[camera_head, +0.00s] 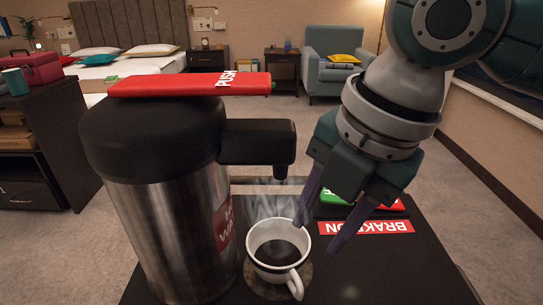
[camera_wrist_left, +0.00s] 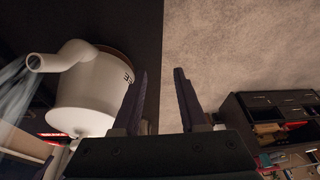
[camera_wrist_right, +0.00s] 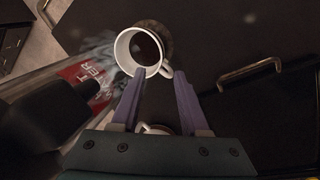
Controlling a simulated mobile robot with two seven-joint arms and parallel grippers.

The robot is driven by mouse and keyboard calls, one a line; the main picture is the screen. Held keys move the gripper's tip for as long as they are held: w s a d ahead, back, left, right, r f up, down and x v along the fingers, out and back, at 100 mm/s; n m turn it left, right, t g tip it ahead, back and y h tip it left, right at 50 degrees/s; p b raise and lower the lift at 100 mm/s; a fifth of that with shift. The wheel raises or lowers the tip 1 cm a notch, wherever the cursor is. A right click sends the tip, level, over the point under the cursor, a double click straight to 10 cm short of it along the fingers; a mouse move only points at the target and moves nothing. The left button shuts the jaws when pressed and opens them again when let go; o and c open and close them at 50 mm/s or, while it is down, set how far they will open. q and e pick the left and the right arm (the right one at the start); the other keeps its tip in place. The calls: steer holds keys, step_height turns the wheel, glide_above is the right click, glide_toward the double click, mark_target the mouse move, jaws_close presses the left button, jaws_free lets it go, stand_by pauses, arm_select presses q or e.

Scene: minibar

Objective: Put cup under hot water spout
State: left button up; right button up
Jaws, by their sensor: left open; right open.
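A white cup (camera_head: 278,248) with dark liquid stands upright on a round mat below the black spout (camera_head: 283,168) of a steel dispenser (camera_head: 170,235); steam rises around it. Its handle points toward the front right. My right gripper (camera_head: 318,234) is open just right of the cup. In the right wrist view the cup (camera_wrist_right: 140,50) lies just beyond the open fingertips (camera_wrist_right: 160,73), with its handle near them; contact cannot be told. My left gripper (camera_wrist_left: 162,72) is open and empty, seen only in the left wrist view.
A white pot (camera_wrist_left: 90,95) with a steaming spout is left of my left gripper. The dispenser has a red PUSH lever (camera_head: 190,85). The dark cart top (camera_head: 390,275) is clear at front right, below a red brake label (camera_head: 365,227). A dark cabinet (camera_head: 45,150) stands at left.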

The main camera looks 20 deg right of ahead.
steer(key=s+f+m, duration=0.1)
steer(key=s+m, duration=0.2)
steer(key=m, duration=0.2)
steer(key=s+a+f+m+t+y, duration=0.1)
steer(key=s+m, duration=0.3)
steer(key=m, duration=0.1)
steer(key=s+a+f+m, duration=0.1)
steer(key=s+m, duration=0.2)
steer(key=m, duration=0.2)
steer(key=shift+s+a+m+t, duration=0.1)
steer(key=shift+s+m+t, duration=0.2)
steer(key=shift+t, duration=0.1)
steer(key=s+d+m, duration=0.2)
steer(key=s+d+f+m+h, duration=0.1)
steer(key=s+d+m, duration=0.1)
steer(key=d+m, duration=0.1)
steer(key=s+d+m+h, duration=0.1)
steer(key=s+d+m, duration=0.1)
steer(key=shift+d+f+m, duration=0.25)
steer(key=shift+f+m, duration=0.05)
